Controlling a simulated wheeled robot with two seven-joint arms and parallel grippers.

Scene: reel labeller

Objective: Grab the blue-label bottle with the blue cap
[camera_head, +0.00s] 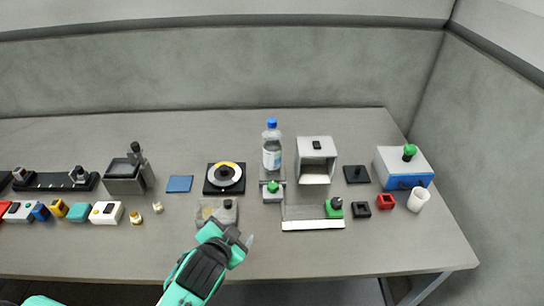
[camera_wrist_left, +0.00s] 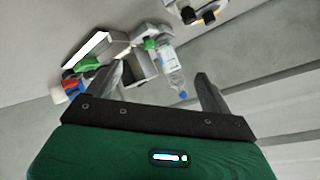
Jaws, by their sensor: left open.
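The clear bottle (camera_head: 272,158) with a blue cap and a pale label with blue on it stands upright on the table, behind a small grey block with a green knob. It also shows in the left wrist view (camera_wrist_left: 168,62), lying between the directions of the two fingers, with its cap toward the gripper side of the picture. My left gripper (camera_head: 240,240) is open and empty, in front and to the left of the bottle, clearly apart from it. Its fingers also show in the left wrist view (camera_wrist_left: 159,78). My right gripper is not in view.
The green-knobbed block (camera_head: 272,195) stands just in front of the bottle. A grey open box (camera_head: 316,150) stands close on its right. A black disc device (camera_head: 225,187) is to its left. A white cup (camera_head: 419,199) stands at the right. The table behind the bottle is clear.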

